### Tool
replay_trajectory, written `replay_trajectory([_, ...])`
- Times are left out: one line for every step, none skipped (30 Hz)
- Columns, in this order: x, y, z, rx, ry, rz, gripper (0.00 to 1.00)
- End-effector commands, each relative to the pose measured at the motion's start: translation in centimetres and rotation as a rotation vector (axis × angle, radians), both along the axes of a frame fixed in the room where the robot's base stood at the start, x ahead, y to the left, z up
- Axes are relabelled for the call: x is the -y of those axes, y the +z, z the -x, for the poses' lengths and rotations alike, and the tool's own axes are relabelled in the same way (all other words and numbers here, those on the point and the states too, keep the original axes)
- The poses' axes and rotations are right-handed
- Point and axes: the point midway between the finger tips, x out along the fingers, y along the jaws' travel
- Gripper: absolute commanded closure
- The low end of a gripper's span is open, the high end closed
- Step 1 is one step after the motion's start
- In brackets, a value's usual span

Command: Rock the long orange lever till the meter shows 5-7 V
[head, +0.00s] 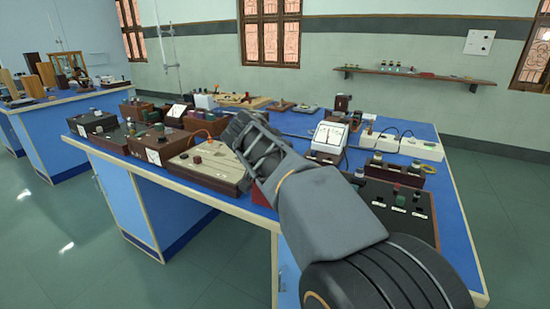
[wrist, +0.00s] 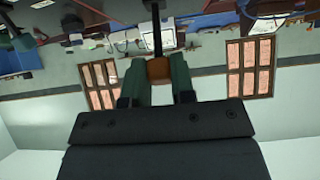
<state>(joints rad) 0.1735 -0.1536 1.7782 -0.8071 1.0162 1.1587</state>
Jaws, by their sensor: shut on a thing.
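My gripper (head: 236,134) is over the right back corner of a beige board (head: 208,166) on the near side of the blue bench. In the wrist view, its two dark green fingers (wrist: 159,66) are shut on an orange-brown block (wrist: 159,71). A thin black rod (wrist: 157,30) runs from that block, away from the gripper. In the head view the gripper hides the held part. A white meter (head: 330,136) with a dial stands to the right of the gripper; its needle is too small to read. A white box, perhaps that meter, shows in the wrist view.
Dark wooden boxes with knobs (head: 152,143) stand left of the board. A dark panel with switches (head: 395,203) lies at the right, near my arm. White sockets with cables (head: 402,144) are behind it. The bench (head: 285,128) has bare strips between things.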

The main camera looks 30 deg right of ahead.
Motion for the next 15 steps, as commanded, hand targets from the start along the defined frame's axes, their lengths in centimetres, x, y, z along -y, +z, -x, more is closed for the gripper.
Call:
replay_trajectory([0.05,-0.4,0.2,-0.012,-0.008,-0.006,1.0])
replay_trajectory([0.05,-0.41,0.2,-0.012,-0.008,-0.006,1.0])
replay_trajectory([0.05,-0.41,0.2,-0.012,-0.008,-0.006,1.0])
replay_trajectory([0.05,-0.42,0.2,-0.012,-0.008,-0.006,1.0])
replay_trajectory([0.05,-0.43,0.2,-0.012,-0.008,-0.006,1.0])
replay_trajectory([0.05,-0.43,0.2,-0.012,-0.008,-0.006,0.74])
replay_trajectory([0.04,-0.41,0.18,-0.012,-0.007,-0.005,0.71])
replay_trajectory([0.04,-0.39,0.17,-0.012,-0.007,-0.005,0.68])
replay_trajectory([0.02,-0.36,0.15,-0.011,-0.006,-0.004,0.64])
replay_trajectory([0.01,-0.34,0.13,-0.01,-0.005,-0.004,0.61])
replay_trajectory([-0.02,-0.31,0.11,-0.009,-0.004,-0.003,0.58])
replay_trajectory([-0.04,-0.28,0.09,-0.008,-0.003,-0.004,0.55])
replay_trajectory([-0.06,-0.26,0.07,-0.008,-0.002,-0.003,0.52])
replay_trajectory([-0.08,-0.24,0.06,-0.007,-0.001,-0.003,0.51])
replay_trajectory([-0.11,-0.21,0.04,-0.006,-0.001,-0.002,0.51])
